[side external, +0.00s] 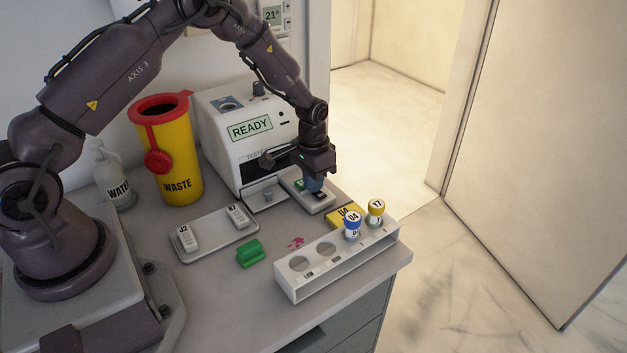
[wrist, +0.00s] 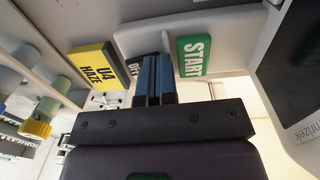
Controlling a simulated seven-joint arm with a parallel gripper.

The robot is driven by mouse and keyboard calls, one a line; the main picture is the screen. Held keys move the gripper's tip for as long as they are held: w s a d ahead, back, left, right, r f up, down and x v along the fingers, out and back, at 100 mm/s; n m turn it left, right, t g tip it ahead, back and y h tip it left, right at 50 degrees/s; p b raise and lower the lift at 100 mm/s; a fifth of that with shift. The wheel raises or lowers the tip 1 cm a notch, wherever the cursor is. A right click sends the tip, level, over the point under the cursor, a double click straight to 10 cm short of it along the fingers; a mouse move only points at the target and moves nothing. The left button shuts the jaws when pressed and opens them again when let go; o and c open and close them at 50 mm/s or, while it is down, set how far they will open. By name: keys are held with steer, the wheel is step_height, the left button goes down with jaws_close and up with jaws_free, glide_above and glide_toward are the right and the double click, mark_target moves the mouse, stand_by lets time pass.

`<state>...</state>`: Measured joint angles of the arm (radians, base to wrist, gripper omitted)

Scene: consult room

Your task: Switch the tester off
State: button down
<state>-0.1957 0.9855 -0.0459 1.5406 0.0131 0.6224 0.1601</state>
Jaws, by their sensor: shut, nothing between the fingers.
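The tester (side external: 225,105) is a white unit at the back of the worktop, and its green display (side external: 250,128) reads READY. A low light panel (side external: 300,204) in front of it carries a green START button (wrist: 194,55) and a black OFF button (wrist: 131,73). The green button also shows in the side view (side external: 299,184). My gripper (side external: 314,186) is shut and empty, with its fingers pointing down over the panel, close to the black button. In the wrist view the blue fingers (wrist: 153,80) partly cover the OFF button. I cannot tell whether they touch it.
A white rack (side external: 340,265) holds a blue-capped vial (side external: 352,225) and a yellow-capped vial (side external: 376,211). A yellow U4 box (side external: 343,215) stands between rack and panel. A tray (side external: 215,238), a green block (side external: 249,253) and a yellow waste bin (side external: 170,150) stand to the left.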

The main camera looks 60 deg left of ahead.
steer(key=shift+d, duration=0.2)
steer(key=shift+d+r, duration=0.3)
steer(key=shift+d, duration=0.25)
step_height(320, 180, up, 14)
steer(key=a, duration=0.2)
steer(key=shift+a, duration=0.35)
steer(key=shift+f, duration=0.15)
